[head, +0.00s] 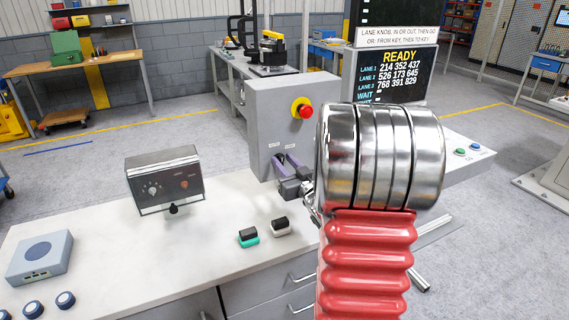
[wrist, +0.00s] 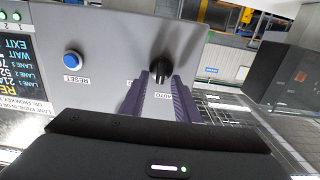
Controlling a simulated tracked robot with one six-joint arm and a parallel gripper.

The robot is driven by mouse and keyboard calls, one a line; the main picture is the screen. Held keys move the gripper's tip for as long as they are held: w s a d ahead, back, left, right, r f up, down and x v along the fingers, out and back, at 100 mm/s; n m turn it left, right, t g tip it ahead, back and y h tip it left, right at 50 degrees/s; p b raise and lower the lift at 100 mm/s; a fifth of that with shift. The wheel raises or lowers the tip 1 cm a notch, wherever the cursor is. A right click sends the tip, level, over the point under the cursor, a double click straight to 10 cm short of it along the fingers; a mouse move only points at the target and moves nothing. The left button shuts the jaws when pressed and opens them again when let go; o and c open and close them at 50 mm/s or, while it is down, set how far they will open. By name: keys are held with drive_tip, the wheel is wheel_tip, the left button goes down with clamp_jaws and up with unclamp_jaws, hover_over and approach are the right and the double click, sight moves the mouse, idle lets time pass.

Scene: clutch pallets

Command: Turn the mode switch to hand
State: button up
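The mode switch is a black knob (wrist: 162,70) on the grey panel, seen in the wrist view. An upside-down AUTO label (wrist: 162,95) shows below it in the picture; I cannot read a HAND label. My gripper (wrist: 160,80) is open, its two purple fingers reaching toward the panel with the knob between or just beyond their tips. I cannot tell whether they touch it. In the head view, my gripper (head: 284,159) is at the lower front of the grey control box (head: 262,105), and the knob is hidden there.
A red emergency stop (head: 304,110) is above my gripper on the box. A blue RESET button (wrist: 72,59) is beside the knob in the wrist view. A small instrument (head: 165,180) and two small blocks (head: 249,236) (head: 281,226) occupy the white bench (head: 110,270).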

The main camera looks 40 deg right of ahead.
drive_tip(key=shift+c, duration=0.4)
clamp_jaws()
drive_tip(key=shift+m, duration=0.5)
drive_tip(key=m, duration=0.3)
drive_tip(key=d+m, duration=0.1)
drive_tip(key=m, duration=0.7)
drive_tip(key=shift+s+d+f, duration=0.15)
drive_tip(key=shift+s+f, duration=0.05)
drive_tip(key=shift+f, duration=0.15)
drive_tip(key=shift+o, duration=0.4)
unclamp_jaws()
drive_tip(key=shift+s, duration=0.1)
